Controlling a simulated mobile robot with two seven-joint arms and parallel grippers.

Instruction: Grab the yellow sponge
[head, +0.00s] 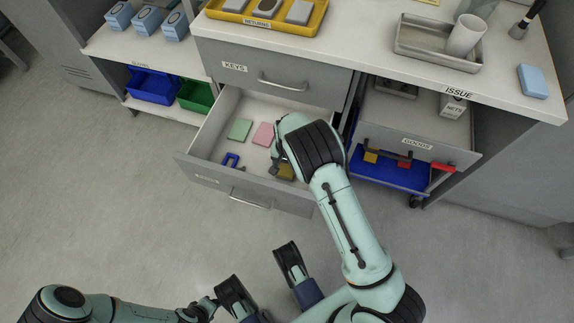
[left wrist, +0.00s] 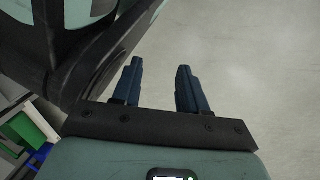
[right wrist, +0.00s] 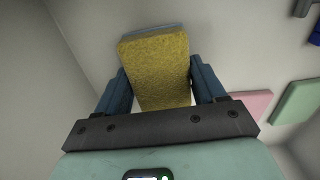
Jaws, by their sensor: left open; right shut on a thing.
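The yellow sponge (right wrist: 157,68) sits between the two fingers of my right gripper (right wrist: 162,90) in the right wrist view. The fingers press on its two sides. In the head view the sponge (head: 286,171) shows only partly beneath my right arm, inside the open drawer (head: 237,196). Whether it touches the drawer floor cannot be told. My left gripper (left wrist: 158,85) is open and empty in the left wrist view, with bare floor behind it. It also shows low in the head view, outside the drawer.
A green pad (head: 240,129), a pink pad (head: 263,134) and a blue clamp-like piece (head: 231,160) lie in the same drawer. A second drawer (head: 420,139) stands open at right above a blue bin (head: 385,172). A grey tray (head: 440,45) with a white cup (head: 465,36) stands on the counter.

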